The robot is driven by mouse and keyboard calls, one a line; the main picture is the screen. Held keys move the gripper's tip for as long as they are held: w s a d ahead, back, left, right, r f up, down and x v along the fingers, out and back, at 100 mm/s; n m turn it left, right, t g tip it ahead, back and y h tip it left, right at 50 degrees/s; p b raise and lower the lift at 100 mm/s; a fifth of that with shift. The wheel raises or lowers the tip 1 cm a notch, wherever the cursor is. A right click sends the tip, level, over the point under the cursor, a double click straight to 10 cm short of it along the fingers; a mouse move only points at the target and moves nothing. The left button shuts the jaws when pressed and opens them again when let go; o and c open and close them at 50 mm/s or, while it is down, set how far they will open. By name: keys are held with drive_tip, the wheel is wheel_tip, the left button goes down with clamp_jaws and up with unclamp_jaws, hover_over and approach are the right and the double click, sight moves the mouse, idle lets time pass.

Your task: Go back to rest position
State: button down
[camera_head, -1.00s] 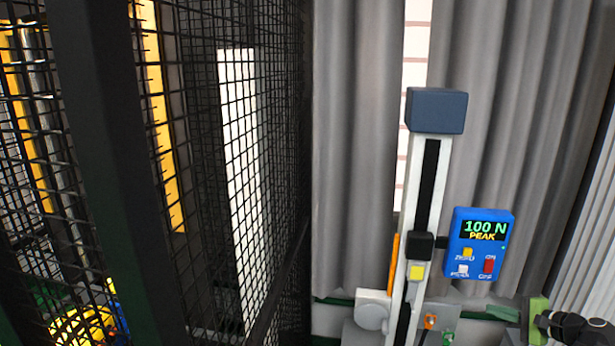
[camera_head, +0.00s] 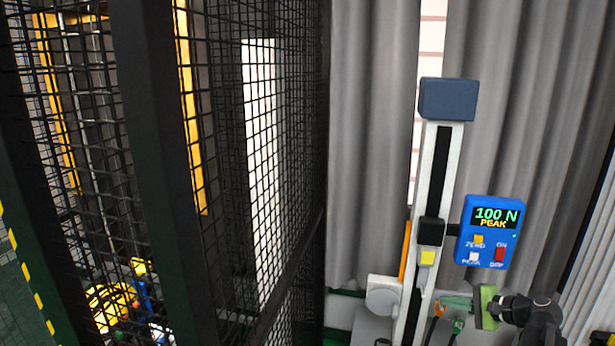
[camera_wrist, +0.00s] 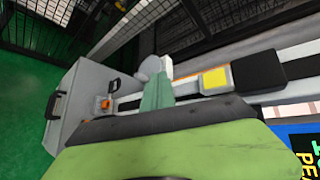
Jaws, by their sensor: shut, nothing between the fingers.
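My gripper (camera_head: 456,303) is at the lower right in the head view, at the end of my dark arm with its lime-green body. Its teal fingers point left toward the lower part of the upright test stand (camera_head: 438,190). In the wrist view the fingers (camera_wrist: 156,90) show together above the lime-green body, with nothing seen between them. They overlap the stand in the picture; I cannot tell whether they touch it. The blue force gauge (camera_head: 518,235) reads 100 N PEAK and is above the gripper.
A black mesh cage (camera_head: 160,150) fills the left side. Grey curtains (camera_head: 370,120) hang behind the stand. In the wrist view the stand's grey base (camera_wrist: 75,110) has an orange knob (camera_wrist: 105,103), and green floor (camera_wrist: 25,115) is clear at left.

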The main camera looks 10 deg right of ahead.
drive_tip(key=w+a+f+n+g+b, duration=0.15)
drive_tip(key=a+f, duration=0.35)
drive_tip(key=a, duration=0.5)
drive_tip(key=w+a+f+n+g+y+b, duration=0.1)
drive_tip(key=a+f+n+g+b, duration=0.25)
drive_tip(key=a, duration=0.65)
drive_tip(key=w+a+f+n+g+b, duration=0.1)
drive_tip(key=a+f+n+g+b, duration=0.1)
drive_tip(key=a+f, duration=0.6)
drive_tip(key=s+a+f+n+g+h+b, duration=0.2)
drive_tip(key=s+a+f+n, duration=0.1)
drive_tip(key=a, duration=0.3)
drive_tip(key=s+a+f+n+g+h+b, duration=0.1)
drive_tip(key=s+a+f+n, duration=0.15)
drive_tip(key=a, duration=0.35)
drive_tip(key=s+d+f+n+g+h, duration=0.1)
drive_tip(key=s+d+f+n+h, duration=0.1)
drive_tip(key=d+h, duration=0.3)
drive_tip(key=shift+s+d+f+n, duration=0.35)
drive_tip(key=shift+s+d, duration=0.4)
drive_tip(key=shift+d, duration=0.4)
